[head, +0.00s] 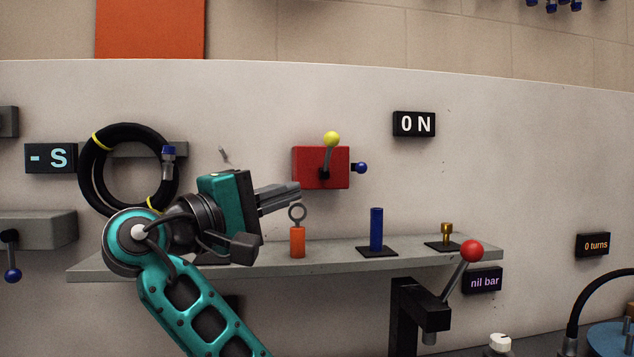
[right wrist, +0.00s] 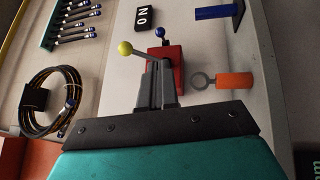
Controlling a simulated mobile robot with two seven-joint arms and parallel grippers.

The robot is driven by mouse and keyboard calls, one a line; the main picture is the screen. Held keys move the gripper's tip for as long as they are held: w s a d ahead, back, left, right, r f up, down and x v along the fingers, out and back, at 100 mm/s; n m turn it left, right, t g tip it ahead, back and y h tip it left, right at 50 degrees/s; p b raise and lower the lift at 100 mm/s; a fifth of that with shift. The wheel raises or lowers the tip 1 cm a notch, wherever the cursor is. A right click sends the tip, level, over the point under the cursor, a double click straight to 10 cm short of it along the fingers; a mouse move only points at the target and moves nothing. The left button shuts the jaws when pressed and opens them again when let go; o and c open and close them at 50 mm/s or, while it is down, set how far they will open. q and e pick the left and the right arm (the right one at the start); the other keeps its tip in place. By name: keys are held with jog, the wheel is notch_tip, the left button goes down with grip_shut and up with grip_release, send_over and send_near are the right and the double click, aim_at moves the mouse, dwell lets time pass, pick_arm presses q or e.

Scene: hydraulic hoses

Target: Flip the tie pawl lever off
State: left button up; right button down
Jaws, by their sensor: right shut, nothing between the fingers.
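A red box (head: 305,170) on the wall carries a grey lever with a yellow knob (head: 331,139). The lever points up in the head view, and a dark sign (head: 414,124) to its right reads ON. My right gripper (head: 299,192) is shut and empty, its tips overlapping the box's lower left corner in the head view. In the right wrist view the right gripper (right wrist: 159,68) points at the red box (right wrist: 177,66), with the yellow knob (right wrist: 125,48) left of the fingertips. I cannot tell whether they touch the box. My left gripper is out of view.
A shelf (head: 350,254) below holds an orange tagged cylinder (head: 297,242), a blue cylinder (head: 376,229) and a brass fitting (head: 446,234). A blue knob (head: 361,168) sticks out of the box's right side. A red-knobbed lever (head: 471,251) stands front right. A coiled black hose (head: 92,172) hangs left.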

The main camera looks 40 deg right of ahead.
aim_at(357, 169)
jog(key=p+x, duration=0.1)
jog(key=x, duration=1.2)
jog(key=shift+d, duration=0.2)
jog(key=shift+w, duration=0.1)
